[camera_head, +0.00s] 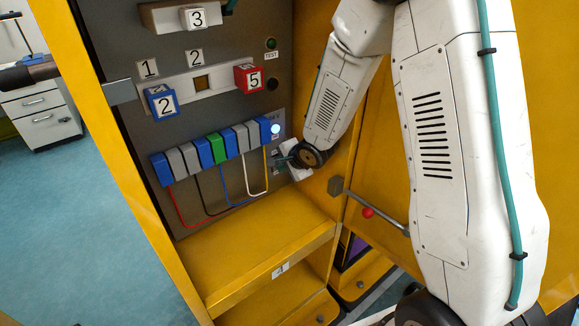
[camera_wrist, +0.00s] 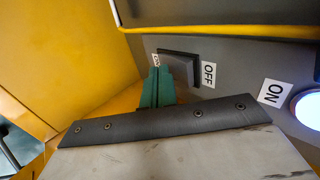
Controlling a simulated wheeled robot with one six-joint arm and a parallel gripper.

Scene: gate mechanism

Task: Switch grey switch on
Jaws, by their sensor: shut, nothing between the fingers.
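The grey switch (camera_wrist: 190,65) is a dark grey block on the grey panel, at the upper middle of the wrist view. An OFF label (camera_wrist: 208,74) sits at its right end. A small label (camera_wrist: 155,60) at its left end is partly covered, and its text is hard to read. My gripper (camera_wrist: 158,72) has teal fingers, shut and empty, with their tips at the left end of the switch. I cannot tell whether they touch it. In the head view my gripper (camera_head: 284,160) is against the panel's lower right, and the switch cannot be made out there.
A lit white lamp (camera_wrist: 308,107) with an ON label (camera_wrist: 272,92) is right of the switch. A row of blue, grey and green blocks (camera_head: 212,147) with wires is left of my gripper. The yellow cabinet wall (camera_head: 325,200) is close on the right; a yellow ledge (camera_head: 250,245) lies below.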

